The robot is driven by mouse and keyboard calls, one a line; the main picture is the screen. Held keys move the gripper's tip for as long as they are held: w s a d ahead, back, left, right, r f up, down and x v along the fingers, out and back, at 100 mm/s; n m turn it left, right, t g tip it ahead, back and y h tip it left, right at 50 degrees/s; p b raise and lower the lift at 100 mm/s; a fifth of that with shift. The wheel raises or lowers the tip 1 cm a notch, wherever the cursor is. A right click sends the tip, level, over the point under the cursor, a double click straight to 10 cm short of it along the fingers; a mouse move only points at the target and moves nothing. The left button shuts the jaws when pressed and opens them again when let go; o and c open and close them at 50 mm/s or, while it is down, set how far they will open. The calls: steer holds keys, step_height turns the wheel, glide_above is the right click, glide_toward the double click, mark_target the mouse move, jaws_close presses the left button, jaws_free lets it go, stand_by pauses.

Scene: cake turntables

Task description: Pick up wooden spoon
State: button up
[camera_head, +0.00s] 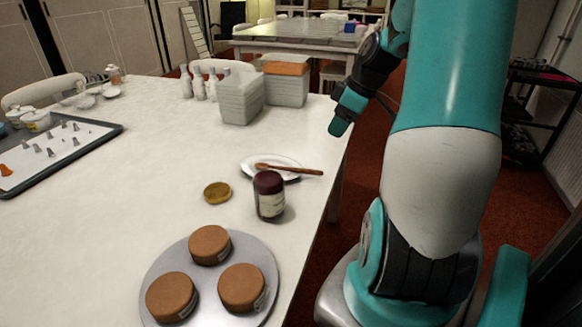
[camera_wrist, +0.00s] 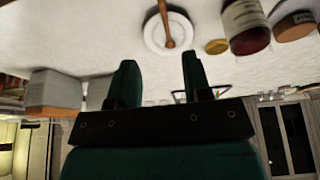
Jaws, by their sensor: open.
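The wooden spoon (camera_head: 292,169) lies across a small white plate (camera_head: 247,164) on the white table, its handle reaching past the plate's right rim. In the wrist view the spoon (camera_wrist: 165,22) and plate (camera_wrist: 151,36) show upside down at the top, beyond the fingertips. My gripper (camera_head: 340,122) hangs at the table's right edge, behind and to the right of the spoon, higher than the tabletop and apart from it. In the wrist view my gripper's two teal fingers (camera_wrist: 160,75) stand apart with nothing between them.
A dark jar (camera_head: 270,196) stands just in front of the plate, beside a gold lid (camera_head: 217,192). A round tray (camera_head: 205,262) with three brown cakes is nearer. Stacked containers (camera_head: 240,98) stand behind. A baking tray (camera_head: 105,132) lies left. The table's middle left is clear.

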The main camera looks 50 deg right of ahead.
steer(key=b, duration=0.2)
glide_toward(288, 169)
steer(key=f, duration=0.2)
steer(key=s+f, duration=0.1)
steer(key=f, duration=0.2)
steer(key=d+f, duration=0.1)
steer(key=f, duration=0.2)
steer(key=shift+s+d+f, duration=0.1)
steer(key=shift+s+f, duration=0.15)
steer(key=shift+s, duration=0.1)
jaws_close()
